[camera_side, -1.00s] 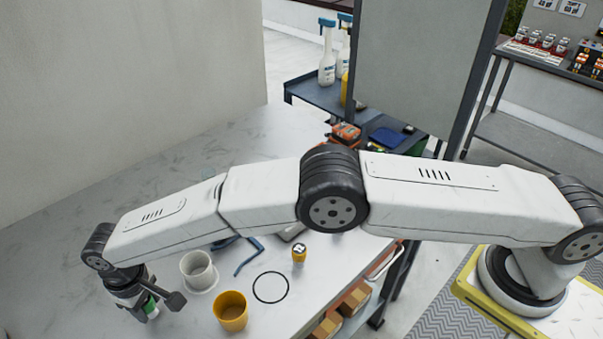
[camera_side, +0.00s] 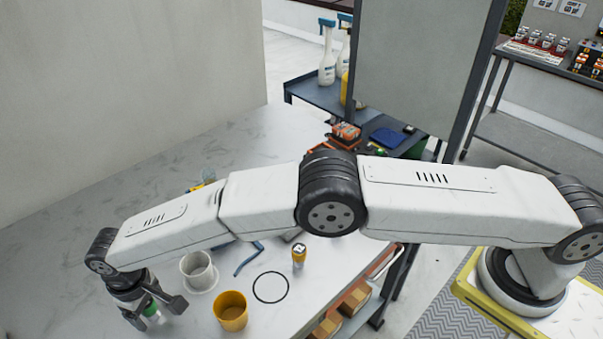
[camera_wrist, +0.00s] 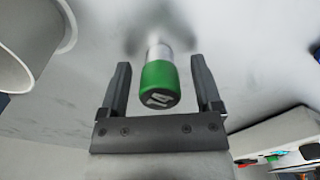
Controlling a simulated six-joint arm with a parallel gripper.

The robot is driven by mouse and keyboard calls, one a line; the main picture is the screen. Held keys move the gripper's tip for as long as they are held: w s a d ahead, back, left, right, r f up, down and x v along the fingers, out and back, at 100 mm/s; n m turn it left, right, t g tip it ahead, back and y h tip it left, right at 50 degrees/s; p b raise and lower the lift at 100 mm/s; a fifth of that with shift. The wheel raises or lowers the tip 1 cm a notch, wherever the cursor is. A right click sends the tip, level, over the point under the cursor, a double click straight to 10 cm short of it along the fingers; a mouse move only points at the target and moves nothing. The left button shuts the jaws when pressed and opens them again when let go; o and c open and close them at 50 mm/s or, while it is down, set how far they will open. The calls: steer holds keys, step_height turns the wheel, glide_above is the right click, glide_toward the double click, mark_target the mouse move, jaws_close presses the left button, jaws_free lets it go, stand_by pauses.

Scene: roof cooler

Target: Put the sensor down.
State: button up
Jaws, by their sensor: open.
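A small silver cylinder with a green, numbered cap, which I take as the sensor (camera_wrist: 160,82), shows in the wrist view. It appears to stand on the pale worktop (camera_side: 60,270), though its foot is blurred. My gripper (camera_wrist: 160,66) is open, with one finger on each side of the sensor and a visible gap on both sides. In the side view, my gripper (camera_side: 159,312) is low at the front left, and the green cap (camera_side: 151,309) shows between its fingers.
A white cup (camera_side: 198,268) stands close right of my gripper, with a yellow cup (camera_side: 231,311) in front. A black ring outline (camera_side: 270,287) and a yellow-bodied cylinder (camera_side: 299,255) lie farther right. A blue tool (camera_side: 249,258) is behind. The worktop's left is clear.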

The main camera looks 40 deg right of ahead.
steer(key=shift+r, duration=0.1)
step_height(320, 180, up, 12)
stand_by(0.7)
stand_by(0.4)
steer(key=w+d+r+m+t, duration=0.1)
steer(key=d+r+m, duration=0.1)
steer(key=d, duration=1.1)
steer(key=d+r+m, duration=0.2)
steer(key=d, duration=1.1)
steer(key=s+d+f+m+t, duration=0.1)
steer(key=s+d+f+m, duration=0.1)
steer(key=s+d, duration=1.6)
steer(key=shift+d+f+m+t, duration=0.2)
steer(key=shift+d+m+t, duration=0.1)
steer(key=shift+m, duration=0.1)
steer(key=shift+o, duration=0.5)
